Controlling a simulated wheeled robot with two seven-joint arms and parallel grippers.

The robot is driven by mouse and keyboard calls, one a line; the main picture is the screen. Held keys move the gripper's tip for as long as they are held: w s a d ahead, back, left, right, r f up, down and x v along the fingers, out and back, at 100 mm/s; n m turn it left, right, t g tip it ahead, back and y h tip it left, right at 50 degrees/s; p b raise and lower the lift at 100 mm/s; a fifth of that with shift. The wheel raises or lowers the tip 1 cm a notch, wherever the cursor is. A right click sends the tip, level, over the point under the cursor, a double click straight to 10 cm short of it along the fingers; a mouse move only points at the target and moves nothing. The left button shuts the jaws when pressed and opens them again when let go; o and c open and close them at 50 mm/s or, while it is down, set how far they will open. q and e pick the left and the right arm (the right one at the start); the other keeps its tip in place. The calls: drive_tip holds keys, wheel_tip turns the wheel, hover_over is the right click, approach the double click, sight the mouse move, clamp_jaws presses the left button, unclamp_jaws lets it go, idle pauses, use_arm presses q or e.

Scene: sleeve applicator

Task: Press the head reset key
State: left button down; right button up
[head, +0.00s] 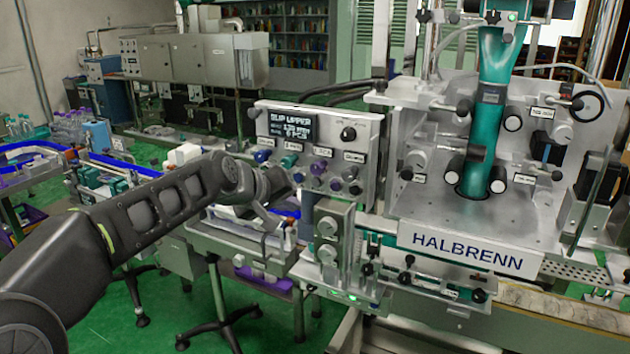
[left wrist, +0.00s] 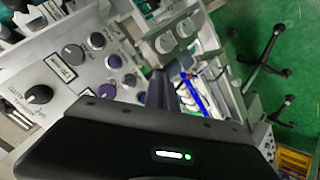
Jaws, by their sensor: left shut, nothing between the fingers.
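The control panel (head: 370,150) stands at the middle of the head view, with a lit display (head: 287,128), a black knob (head: 348,134) and several coloured keys with small labels. I cannot read which label is the head reset key. A green key (head: 290,160) and a purple key (head: 318,168) show. My left gripper (head: 286,196) is shut and empty in front of the panel's lower left part. The left wrist view shows the panel (left wrist: 90,75) at a tilt, with a dark finger (left wrist: 158,90) beside its keys. Contact with a key cannot be told. My right gripper is not in view.
The HALBRENN machine (head: 467,250) with a teal sleeve column (head: 490,110) stands to the right of the panel. A metal block with grey knobs (head: 327,226) sits just below the panel. A conveyor (head: 130,168) with blue rails lies at left. Green floor (head: 125,320) is open at lower left.

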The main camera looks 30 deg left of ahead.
sight(316, 182)
use_arm(q)
drive_tip(key=shift+s+d+r+n+g+h, duration=0.15)
drive_tip(key=shift+s+d+r+n+g, duration=0.15)
drive_tip(key=shift+s, duration=0.45)
drive_tip(key=shift+s+d+r+n+g+h, duration=0.1)
drive_tip(key=shift+s+r+n+g+h, duration=0.1)
drive_tip(key=shift+s+r+g, duration=0.35)
drive_tip(key=shift+s+d+r+n+g+h, duration=0.15)
drive_tip(key=shift+s+r+n, duration=0.05)
drive_tip(key=shift+s, duration=0.7)
drive_tip(key=shift+w, duration=0.2)
drive_tip(key=shift+w+p, duration=2.6)
drive_tip(key=shift+w, duration=1.65)
drive_tip(key=shift+w, duration=0.15)
drive_tip(key=shift+w+p, duration=0.25)
drive_tip(key=shift+p, duration=0.05)
